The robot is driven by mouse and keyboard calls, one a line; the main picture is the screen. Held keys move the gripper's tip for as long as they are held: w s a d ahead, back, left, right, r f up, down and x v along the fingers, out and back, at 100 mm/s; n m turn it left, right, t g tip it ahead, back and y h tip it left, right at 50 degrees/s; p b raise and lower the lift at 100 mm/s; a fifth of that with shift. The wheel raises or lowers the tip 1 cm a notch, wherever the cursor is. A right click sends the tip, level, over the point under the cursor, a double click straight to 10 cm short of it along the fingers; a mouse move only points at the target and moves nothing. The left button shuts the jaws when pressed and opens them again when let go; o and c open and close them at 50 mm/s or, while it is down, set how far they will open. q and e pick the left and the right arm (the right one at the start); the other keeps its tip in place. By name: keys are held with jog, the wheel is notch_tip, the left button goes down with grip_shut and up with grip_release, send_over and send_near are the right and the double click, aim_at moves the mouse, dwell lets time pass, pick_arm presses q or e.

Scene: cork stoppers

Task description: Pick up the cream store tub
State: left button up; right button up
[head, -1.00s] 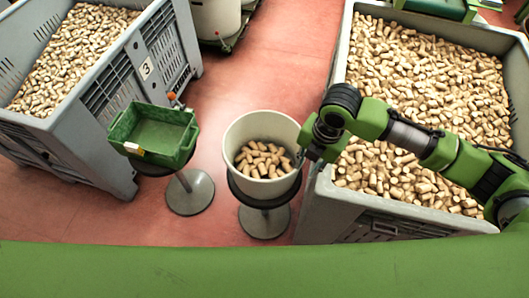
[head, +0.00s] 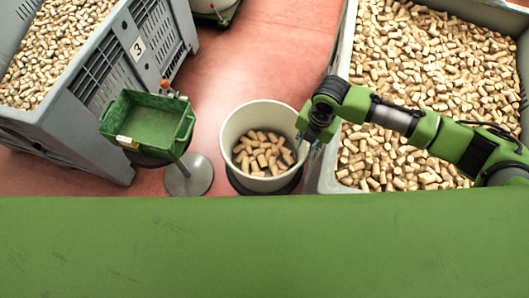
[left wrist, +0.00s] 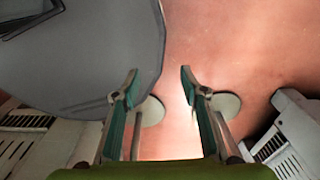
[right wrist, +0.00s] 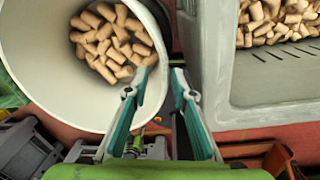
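The cream store tub (head: 232,135) stands upright on a round dark stand, with several corks (head: 262,152) in its bottom. In the right wrist view the tub (right wrist: 35,60) fills the upper left. My right gripper (head: 310,148) is at the tub's right rim, pointing down. In its wrist view the right gripper (right wrist: 163,72) has one finger over the tub's inside and one outside, the rim between them. Its fingertips stay apart; firm contact does not show. My left gripper (left wrist: 158,72) is open and empty above the floor, out of the head view.
A green tray (head: 150,128) stands on a post left of the tub. A grey crate of corks (head: 330,165) is close on the right; another grey crate (head: 105,125) is at left. Red floor (head: 250,60) is clear behind the tub. My green body covers the front.

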aim_at(304, 153)
jog(key=f, duration=0.2)
jog(key=s+f+p, duration=0.1)
jog(key=f, duration=0.1)
jog(key=shift+a, duration=0.2)
jog(key=shift+w+f, duration=0.1)
jog(key=shift+f, duration=0.55)
grip_shut()
pick_arm(q)
jog(key=shift+w+r, duration=0.7)
jog(key=shift+w, duration=0.15)
pick_arm(e)
jog(key=shift+w+a, duration=0.1)
